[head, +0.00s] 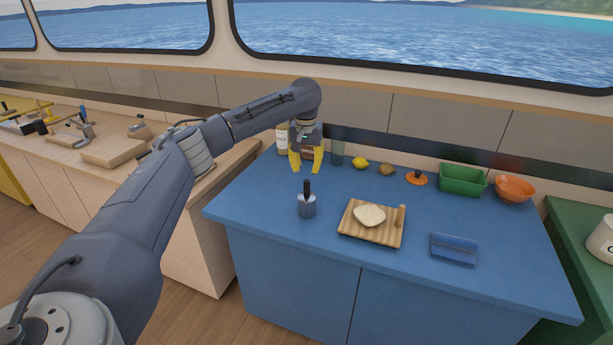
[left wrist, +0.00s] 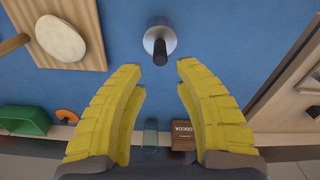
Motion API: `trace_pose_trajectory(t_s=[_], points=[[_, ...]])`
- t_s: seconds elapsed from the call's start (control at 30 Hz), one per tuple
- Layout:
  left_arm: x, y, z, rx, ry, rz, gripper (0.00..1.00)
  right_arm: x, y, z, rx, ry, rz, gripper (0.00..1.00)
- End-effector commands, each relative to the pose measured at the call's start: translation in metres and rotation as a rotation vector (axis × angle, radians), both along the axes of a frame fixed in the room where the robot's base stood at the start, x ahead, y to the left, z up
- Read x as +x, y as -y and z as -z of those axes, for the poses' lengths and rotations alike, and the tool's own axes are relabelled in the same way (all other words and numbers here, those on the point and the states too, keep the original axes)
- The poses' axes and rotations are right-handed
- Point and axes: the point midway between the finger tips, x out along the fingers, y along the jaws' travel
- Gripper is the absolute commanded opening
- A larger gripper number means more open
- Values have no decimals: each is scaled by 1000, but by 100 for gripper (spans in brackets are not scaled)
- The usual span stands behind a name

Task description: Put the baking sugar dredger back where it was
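A grey metal cylinder with an upright black handle (head: 307,207), which looks like the sugar dredger, stands on the blue counter (head: 260,208) near its front left. It also shows in the left wrist view (left wrist: 157,40), just beyond the fingertips. My left gripper (head: 306,170) has yellow fingers spread apart with nothing between them. It hangs over the back left of the counter, behind the cylinder and apart from it. The left wrist view shows the same open fingers (left wrist: 158,75). My right gripper is in neither view.
A wooden board (head: 355,231) holds dough (head: 369,215) and a wooden roller. A blue cloth (head: 454,249) lies to its right. Along the back stand a bottle (head: 282,139), cocoa box (left wrist: 183,141), glass (head: 337,154), lemon (head: 360,163), green bin (head: 462,181) and orange bowl (head: 514,190).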

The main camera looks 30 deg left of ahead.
Motion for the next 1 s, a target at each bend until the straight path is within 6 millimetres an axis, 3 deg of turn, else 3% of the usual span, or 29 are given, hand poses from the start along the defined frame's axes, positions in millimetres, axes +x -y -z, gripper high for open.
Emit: trace_pose_trajectory(t_s=[0.23,1.0], points=[[-1,0,-11,1,0,0,31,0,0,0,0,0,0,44],[-1,0,-12,0,-1,0,31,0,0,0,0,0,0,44]])
